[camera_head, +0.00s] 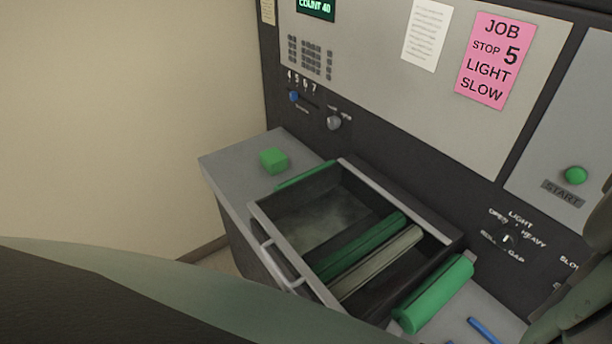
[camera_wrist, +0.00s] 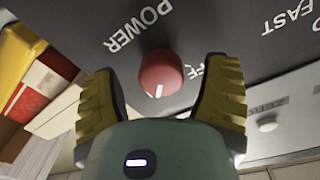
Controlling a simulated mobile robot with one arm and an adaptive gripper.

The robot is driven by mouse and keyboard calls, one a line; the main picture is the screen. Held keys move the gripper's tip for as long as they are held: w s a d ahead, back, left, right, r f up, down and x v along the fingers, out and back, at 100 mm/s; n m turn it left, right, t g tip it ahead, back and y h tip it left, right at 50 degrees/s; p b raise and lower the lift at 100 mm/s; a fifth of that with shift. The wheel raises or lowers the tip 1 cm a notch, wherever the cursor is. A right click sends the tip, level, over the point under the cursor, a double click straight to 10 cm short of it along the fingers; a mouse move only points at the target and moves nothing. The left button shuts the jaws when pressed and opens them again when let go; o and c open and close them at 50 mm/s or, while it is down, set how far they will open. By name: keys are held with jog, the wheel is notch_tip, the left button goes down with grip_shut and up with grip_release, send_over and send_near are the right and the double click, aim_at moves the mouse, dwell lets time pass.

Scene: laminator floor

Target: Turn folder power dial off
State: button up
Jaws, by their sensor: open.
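The folder power dial (camera_wrist: 160,77) is a round red knob on a dark panel in the wrist view. Its white pointer mark is at the lower edge, pointing down in the picture. The word POWER (camera_wrist: 138,28) is printed above and left of it. The letters FF (camera_wrist: 190,68) show at its right, partly covered. My gripper (camera_wrist: 161,72) is open, with one yellow finger on each side of the dial. A gap shows at the left; whether the right finger touches it, I cannot tell. The head view does not show the dial.
Another label reading FAST (camera_wrist: 291,18) is at the upper right in the wrist view. Yellow, red and white stacked items (camera_wrist: 38,75) are at the left. In the head view, an open tray with rollers (camera_head: 290,215) and a green start button (camera_head: 575,175) belong to the machine.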

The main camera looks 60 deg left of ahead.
jog(key=shift+w+a, duration=0.15)
jog(key=shift+w, duration=0.5)
jog(key=shift+c, duration=0.2)
jog(key=c, duration=1.2)
